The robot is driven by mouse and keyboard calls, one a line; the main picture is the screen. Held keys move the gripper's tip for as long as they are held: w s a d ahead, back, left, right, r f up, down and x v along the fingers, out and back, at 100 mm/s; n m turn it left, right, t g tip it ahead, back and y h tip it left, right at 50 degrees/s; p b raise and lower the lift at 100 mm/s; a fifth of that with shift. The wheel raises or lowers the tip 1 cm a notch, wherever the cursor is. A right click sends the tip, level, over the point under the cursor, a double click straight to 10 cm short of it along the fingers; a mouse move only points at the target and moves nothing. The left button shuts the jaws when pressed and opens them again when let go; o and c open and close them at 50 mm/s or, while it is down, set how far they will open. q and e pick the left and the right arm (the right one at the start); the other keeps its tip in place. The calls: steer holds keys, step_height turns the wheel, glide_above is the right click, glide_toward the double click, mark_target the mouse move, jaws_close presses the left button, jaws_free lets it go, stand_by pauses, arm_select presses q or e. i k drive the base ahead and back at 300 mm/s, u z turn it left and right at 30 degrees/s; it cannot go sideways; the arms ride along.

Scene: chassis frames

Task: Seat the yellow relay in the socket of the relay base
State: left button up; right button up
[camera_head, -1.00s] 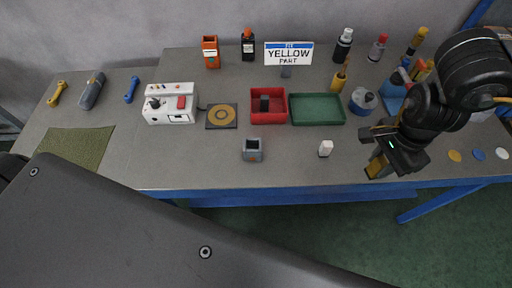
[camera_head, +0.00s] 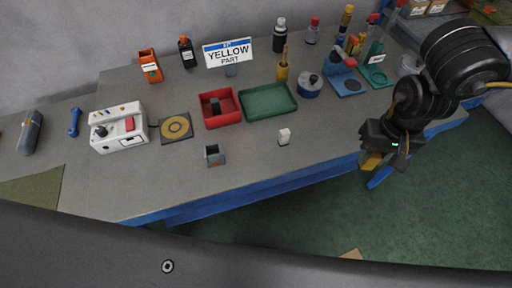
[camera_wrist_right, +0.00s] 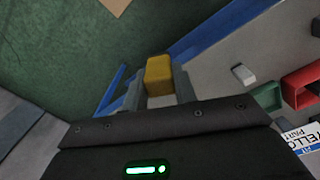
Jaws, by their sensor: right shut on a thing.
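The yellow relay (camera_head: 371,160) is between the fingers of my right gripper (camera_head: 376,155), which is shut on it. They are out past the table's front edge, over the floor. In the right wrist view the yellow relay (camera_wrist_right: 158,73) shows as a plain block between the two grey fingers of the gripper (camera_wrist_right: 159,84). A small grey box with a dark opening on top (camera_head: 214,156), which looks like the relay base, stands upright near the table's front edge, well left of the gripper. My left gripper is not in view.
A white block (camera_head: 284,136) stands between the grey box and my gripper. Behind are a red bin (camera_head: 235,104), a green tray (camera_head: 248,110) and a "YELLOW PART" sign (camera_head: 229,54). A white control box (camera_head: 118,142) is left. Table around the grey box is clear.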

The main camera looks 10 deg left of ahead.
mark_target(214, 155)
steer(key=z, duration=1.9)
steer(key=k, duration=1.35)
steer(key=u, duration=2.2)
steer(key=i, duration=0.5)
steer(key=z, duration=0.1)
